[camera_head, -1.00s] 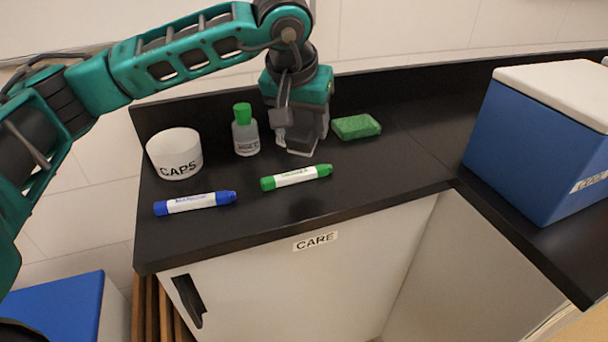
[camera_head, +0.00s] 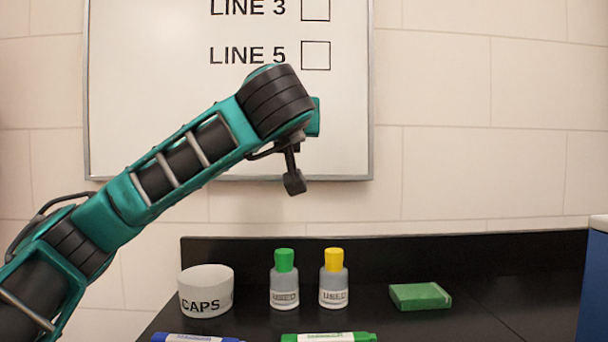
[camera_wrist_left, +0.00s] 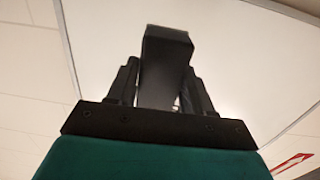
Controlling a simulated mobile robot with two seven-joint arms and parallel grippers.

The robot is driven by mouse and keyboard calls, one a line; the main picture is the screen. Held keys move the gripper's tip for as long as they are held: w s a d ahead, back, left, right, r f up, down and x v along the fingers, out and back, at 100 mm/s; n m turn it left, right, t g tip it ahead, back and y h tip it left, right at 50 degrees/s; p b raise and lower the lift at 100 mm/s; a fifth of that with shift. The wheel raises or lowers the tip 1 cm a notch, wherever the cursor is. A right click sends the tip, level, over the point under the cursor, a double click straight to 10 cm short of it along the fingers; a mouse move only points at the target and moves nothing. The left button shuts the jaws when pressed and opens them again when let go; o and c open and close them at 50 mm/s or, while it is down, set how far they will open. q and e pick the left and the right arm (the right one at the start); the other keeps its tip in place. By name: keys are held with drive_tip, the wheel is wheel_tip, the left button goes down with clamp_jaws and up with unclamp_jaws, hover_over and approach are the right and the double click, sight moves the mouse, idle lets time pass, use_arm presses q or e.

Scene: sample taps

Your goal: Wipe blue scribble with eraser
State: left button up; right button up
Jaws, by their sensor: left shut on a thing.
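My left gripper (camera_wrist_left: 163,80) is shut on a dark block (camera_wrist_left: 167,45), which looks like the eraser, in the left wrist view. A pale board surface lies beyond it; I cannot tell whether the block touches it. The board shows "LINE 3" and "LINE 5" with empty boxes. No blue scribble shows in either view. My right gripper is not in view.
On the black counter (camera_head: 500,307) stand a white CAPS cup (camera_head: 203,280), a green-capped bottle (camera_head: 284,285), a yellow-capped bottle (camera_head: 334,285) and a green sponge (camera_head: 420,297). Blue (camera_head: 195,338) and green (camera_head: 328,337) markers lie in front. A blue box (camera_head: 594,290) is at right.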

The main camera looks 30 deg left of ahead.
use_arm(q)
drive_tip(key=shift+s+a+r+y, duration=0.3)
drive_tip(key=shift+r+y, duration=0.1)
drive_tip(key=shift+r, duration=0.05)
drive_tip(key=shift+w+a, duration=0.15)
drive_tip(key=shift+w, duration=0.05)
drive_tip(key=x, duration=0.3)
drive_tip(key=shift+w+a+p, duration=0.1)
drive_tip(key=shift+w+p, duration=0.05)
drive_tip(key=shift+p, duration=0.15)
drive_tip(key=shift+x, duration=1.05)
drive_tip(key=shift+p+x, duration=0.45)
drive_tip(key=shift+x, duration=0.5)
